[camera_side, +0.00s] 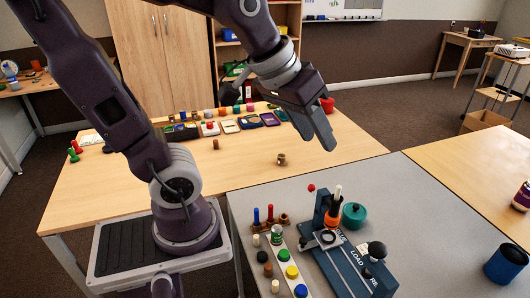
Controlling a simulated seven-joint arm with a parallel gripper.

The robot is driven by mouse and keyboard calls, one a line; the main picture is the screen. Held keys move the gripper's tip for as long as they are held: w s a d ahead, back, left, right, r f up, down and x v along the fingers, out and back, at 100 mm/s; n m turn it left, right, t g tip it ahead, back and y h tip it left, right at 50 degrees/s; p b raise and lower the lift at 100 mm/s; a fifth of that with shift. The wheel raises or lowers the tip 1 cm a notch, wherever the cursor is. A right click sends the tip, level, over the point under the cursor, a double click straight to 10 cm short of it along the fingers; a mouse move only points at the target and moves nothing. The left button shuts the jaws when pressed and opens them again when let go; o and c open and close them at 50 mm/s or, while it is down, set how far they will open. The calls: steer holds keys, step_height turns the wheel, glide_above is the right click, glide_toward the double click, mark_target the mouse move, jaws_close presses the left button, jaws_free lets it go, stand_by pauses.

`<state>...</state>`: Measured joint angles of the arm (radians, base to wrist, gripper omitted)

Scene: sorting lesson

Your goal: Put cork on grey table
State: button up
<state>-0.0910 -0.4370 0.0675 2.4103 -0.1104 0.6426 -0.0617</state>
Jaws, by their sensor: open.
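A small brown cylinder (215,144) stands on the wooden table (130,190), left of its middle. Another small brown piece (281,159) lies farther right on the same table. Either could be the cork; at this size I cannot tell which. The grey table (420,210) is at the front right, against the wooden one. My gripper (323,140) is open and points down over the right part of the wooden table. It appears empty and apart from both brown pieces, right of and above the nearer one in the picture.
The grey table holds a blue press-like device (345,255), a teal pot (354,215), a white strip with coloured caps (285,262), small pegs and a blue cup (506,263). Its right part is mostly clear. Small trays (230,126) and jars line the wooden table's back.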

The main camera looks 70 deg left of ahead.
steer(key=shift+o, duration=0.8)
steer(key=s+d+f+m, duration=0.1)
steer(key=s+d+m, duration=0.1)
steer(key=s, duration=0.8)
steer(key=shift+d+m+g, duration=0.15)
steer(key=shift+m+g, duration=0.15)
steer(key=shift+m, duration=0.5)
steer(key=shift+w, duration=0.1)
